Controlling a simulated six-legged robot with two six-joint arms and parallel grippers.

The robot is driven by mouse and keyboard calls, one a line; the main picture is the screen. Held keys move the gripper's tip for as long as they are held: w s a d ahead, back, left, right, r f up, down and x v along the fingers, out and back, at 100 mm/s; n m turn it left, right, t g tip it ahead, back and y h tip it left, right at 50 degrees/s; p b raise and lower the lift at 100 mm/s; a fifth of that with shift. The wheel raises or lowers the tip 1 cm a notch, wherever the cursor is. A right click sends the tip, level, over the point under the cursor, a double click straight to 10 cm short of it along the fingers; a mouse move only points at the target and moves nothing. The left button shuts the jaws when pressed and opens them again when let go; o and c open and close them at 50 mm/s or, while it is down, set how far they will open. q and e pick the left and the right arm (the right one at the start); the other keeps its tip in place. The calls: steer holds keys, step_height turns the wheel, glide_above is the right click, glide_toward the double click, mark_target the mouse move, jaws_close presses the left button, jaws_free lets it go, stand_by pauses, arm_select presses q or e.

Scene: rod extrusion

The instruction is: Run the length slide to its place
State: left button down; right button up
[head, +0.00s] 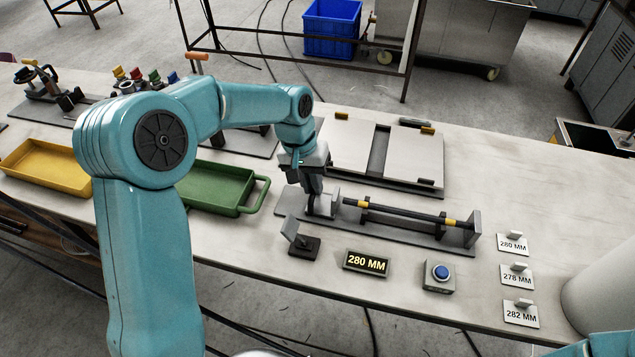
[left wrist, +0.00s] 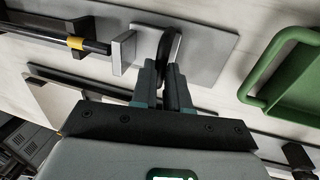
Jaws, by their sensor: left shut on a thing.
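The length slide is a light grey upright block (head: 334,199) with a dark rounded handle, at the left part of a grey base plate (head: 375,226). My left gripper (head: 316,203) is shut on the handle; the left wrist view shows the fingers (left wrist: 165,85) around the dark handle (left wrist: 174,46), next to the slide's block (left wrist: 123,52). A dark rod with yellow bands (head: 400,212) lies along supports between the slide and a grey end stop (head: 475,230). I cannot tell whether the slide touches the rod's end. A display (head: 366,262) reads 280 MM.
Plates marked 280, 278 and 282 MM (head: 518,276) stand at the right. A blue button box (head: 439,275) and a small dark stand (head: 299,240) sit in front. A green tray (head: 215,187) is at the left, a pale panel fixture (head: 410,160) behind.

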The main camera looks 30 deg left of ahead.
arm_select(q)
steer(key=a, duration=0.2)
steer(key=s+a, duration=0.1)
steer(key=a, duration=0.3)
steer(key=shift+s+a, duration=0.2)
steer(key=shift+s, duration=0.1)
steer(key=shift+d, duration=0.1)
steer(key=c, duration=1.1)
jaws_free()
steer(key=shift+a, duration=0.25)
steer(key=shift+d, duration=0.1)
steer(key=shift+r, duration=0.2)
steer(key=a+r, duration=0.1)
steer(key=r, duration=0.4)
steer(key=a+r, duration=0.1)
steer(key=r, duration=0.4)
steer(key=a+r, duration=0.1)
steer(key=r, duration=0.4)
steer(key=shift+s+r, duration=0.35)
steer(key=shift+s, duration=0.05)
steer(key=shift+a+f, duration=0.1)
